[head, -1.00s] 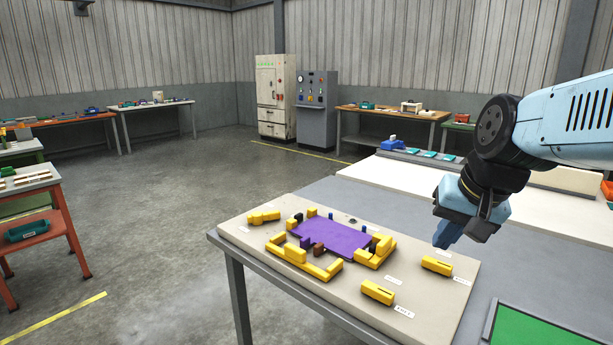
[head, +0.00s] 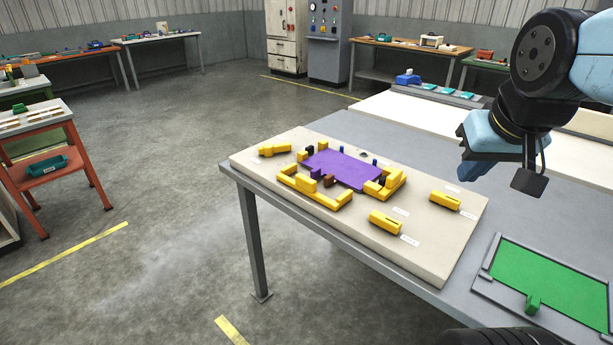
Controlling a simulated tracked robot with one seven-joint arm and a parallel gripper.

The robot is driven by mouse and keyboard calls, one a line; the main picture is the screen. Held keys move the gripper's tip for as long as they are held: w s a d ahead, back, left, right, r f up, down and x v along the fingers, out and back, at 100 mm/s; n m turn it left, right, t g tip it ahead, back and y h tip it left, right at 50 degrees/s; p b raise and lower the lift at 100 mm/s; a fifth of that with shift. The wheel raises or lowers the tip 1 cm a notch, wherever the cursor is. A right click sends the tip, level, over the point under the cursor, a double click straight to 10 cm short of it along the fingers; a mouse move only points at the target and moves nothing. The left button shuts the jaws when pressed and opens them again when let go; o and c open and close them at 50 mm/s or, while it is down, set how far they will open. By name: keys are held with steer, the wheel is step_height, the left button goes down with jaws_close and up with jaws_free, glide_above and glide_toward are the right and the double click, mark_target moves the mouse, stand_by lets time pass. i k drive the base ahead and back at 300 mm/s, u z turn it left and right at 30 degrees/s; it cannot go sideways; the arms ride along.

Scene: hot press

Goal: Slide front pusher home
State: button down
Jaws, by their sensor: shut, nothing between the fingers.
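A purple plate (head: 342,168) lies on the pale fixture board (head: 440,258), framed by yellow pieces. A long yellow bracket (head: 315,190) runs along its near left side, and a small brown block (head: 328,181) sits between bracket and plate. Another yellow bracket (head: 390,184) stands at its right end. No readable label shows which piece is the front pusher. My gripper (head: 470,166) is shut and empty, raised above and to the right of the board, clear of every piece. Its fingers are seen small and partly edge-on.
Loose yellow blocks (head: 385,222) and (head: 445,201) lie on the board's right part beside small labels. Another yellow piece (head: 274,149) lies at its left. A green panel with a tab (head: 550,280) lies on the grey table at the right. The floor left of the table is open.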

mark_target(305, 185)
steer(key=z, duration=1.25)
steer(key=k, duration=1.15)
steer(key=u, duration=0.75)
steer(key=i, duration=1)
steer(key=z, duration=0.1)
